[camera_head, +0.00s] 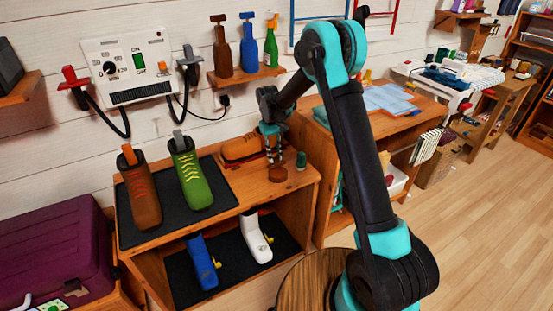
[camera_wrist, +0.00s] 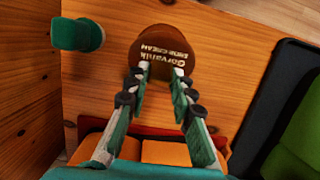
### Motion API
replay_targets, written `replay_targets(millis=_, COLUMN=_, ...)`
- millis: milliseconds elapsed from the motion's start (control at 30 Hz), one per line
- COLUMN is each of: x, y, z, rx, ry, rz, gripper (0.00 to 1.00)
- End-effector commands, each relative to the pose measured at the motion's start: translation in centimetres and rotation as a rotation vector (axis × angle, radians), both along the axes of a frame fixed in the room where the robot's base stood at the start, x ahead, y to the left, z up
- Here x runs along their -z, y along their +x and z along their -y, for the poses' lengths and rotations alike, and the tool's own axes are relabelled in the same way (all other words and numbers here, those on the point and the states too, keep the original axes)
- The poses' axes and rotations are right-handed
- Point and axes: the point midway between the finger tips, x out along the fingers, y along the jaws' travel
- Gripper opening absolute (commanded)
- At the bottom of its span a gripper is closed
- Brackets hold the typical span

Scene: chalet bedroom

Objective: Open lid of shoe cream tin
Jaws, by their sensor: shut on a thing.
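The shoe cream tin (camera_head: 277,174) is small, round and brown. It is on the wooden shelf top near its right end. My gripper (camera_head: 273,157) points down over the tin from above. In the wrist view the two fingers of my gripper (camera_wrist: 161,68) are at the tin's near part, one on each side, shut on it. The lid's seam is not visible, so I cannot tell whether the lid sits apart from the base.
A small green object (camera_head: 301,160) stands right of the tin. An orange-brown shoe (camera_head: 241,149) lies behind and left of it. A brown boot (camera_head: 138,190) and a green boot (camera_head: 191,178) stand on a black mat (camera_head: 217,180). Bare wood surrounds the tin.

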Motion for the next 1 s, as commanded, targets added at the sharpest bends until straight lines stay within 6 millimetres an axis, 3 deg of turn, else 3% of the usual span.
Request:
replay_targets(millis=367, x=-0.15, y=1.11, z=-0.72, rx=0.000, ry=-0.097, rz=-0.144, gripper=0.00)
replay_targets(millis=933, x=-0.14, y=1.23, z=-0.82, rx=0.000, ry=-0.113, rz=-0.168, gripper=0.00)
replay_targets(millis=967, x=-0.14, y=1.23, z=-0.82, rx=0.000, ry=-0.113, rz=-0.168, gripper=0.27)
replay_targets(millis=1000, x=-0.14, y=1.23, z=-0.82, rx=0.000, ry=-0.113, rz=-0.168, gripper=0.32)
